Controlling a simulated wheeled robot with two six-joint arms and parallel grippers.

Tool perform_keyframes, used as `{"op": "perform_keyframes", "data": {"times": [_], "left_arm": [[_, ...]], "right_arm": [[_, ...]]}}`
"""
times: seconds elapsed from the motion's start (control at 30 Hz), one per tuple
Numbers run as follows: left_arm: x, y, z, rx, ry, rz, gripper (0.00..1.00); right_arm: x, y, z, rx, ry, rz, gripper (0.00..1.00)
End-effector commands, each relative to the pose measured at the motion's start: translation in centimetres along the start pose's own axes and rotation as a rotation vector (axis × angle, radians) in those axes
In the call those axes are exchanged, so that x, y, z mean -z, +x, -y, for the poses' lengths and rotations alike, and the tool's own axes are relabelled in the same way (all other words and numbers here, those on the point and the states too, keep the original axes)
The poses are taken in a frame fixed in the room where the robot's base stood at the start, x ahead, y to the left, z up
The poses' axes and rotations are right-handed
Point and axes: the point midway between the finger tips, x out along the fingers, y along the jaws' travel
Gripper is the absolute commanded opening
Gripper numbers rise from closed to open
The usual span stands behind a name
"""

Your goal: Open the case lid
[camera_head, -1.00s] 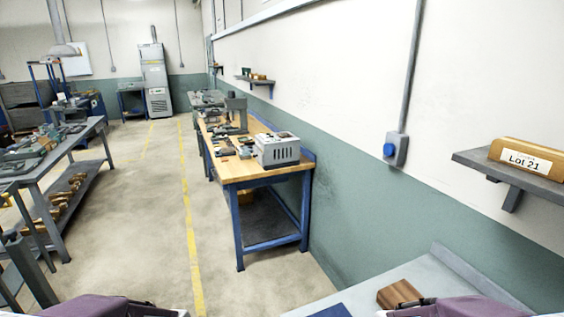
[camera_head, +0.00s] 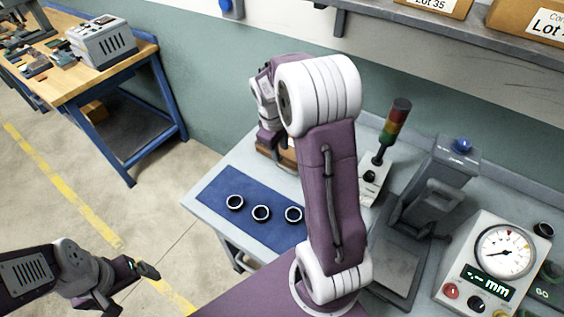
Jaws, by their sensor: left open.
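A brown wooden case (camera_head: 270,158) sits at the back left of the light grey bench, against the wall. Only part of it shows below my right arm, and I cannot tell how its lid stands. My right arm rises across the bench and bends back, with its wrist (camera_head: 266,108) over the case. The right fingertips are hidden or too dark to make out, so contact with the case cannot be told. My left gripper (camera_head: 148,271) is open and empty over the floor, left of the bench and well away from the case.
Several dark rings, one of them here (camera_head: 261,213), lie on a blue mat (camera_head: 225,190) in front of the case. A signal tower (camera_head: 394,130), a grey press-like device (camera_head: 432,200) and a dial gauge (camera_head: 503,252) stand to the right. A shelf (camera_head: 470,40) hangs above.

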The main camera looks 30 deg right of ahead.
Motion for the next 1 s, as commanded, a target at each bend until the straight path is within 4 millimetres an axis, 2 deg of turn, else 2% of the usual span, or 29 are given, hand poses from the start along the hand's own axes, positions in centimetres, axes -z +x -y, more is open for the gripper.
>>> {"op": "perform_keyframes", "data": {"times": [0.17,0.5,0.6,0.93,0.97,1.0], "left_arm": [[0.0,0.0,0.0,0.000,0.000,0.000,0.94],[0.0,0.1,0.0,0.000,0.000,0.000,0.94],[0.0,0.1,0.0,0.000,0.000,0.000,0.94],[0.0,0.1,0.0,0.000,0.000,0.000,0.94],[0.0,0.1,0.0,0.000,0.000,0.000,0.94],[0.0,0.1,0.0,0.000,0.000,0.000,0.94]], "right_arm": [[-0.2,0.5,-0.1,0.001,0.008,0.001,0.33],[-0.2,7.1,0.0,0.003,0.009,0.001,0.33],[-0.1,8.3,0.0,0.001,0.009,-0.001,0.33],[-0.1,9.0,-0.1,0.000,0.009,-0.004,0.33],[-0.1,9.0,-0.1,0.000,0.008,-0.004,0.27],[-0.1,9.0,-0.1,0.000,0.008,-0.004,0.16]]}}
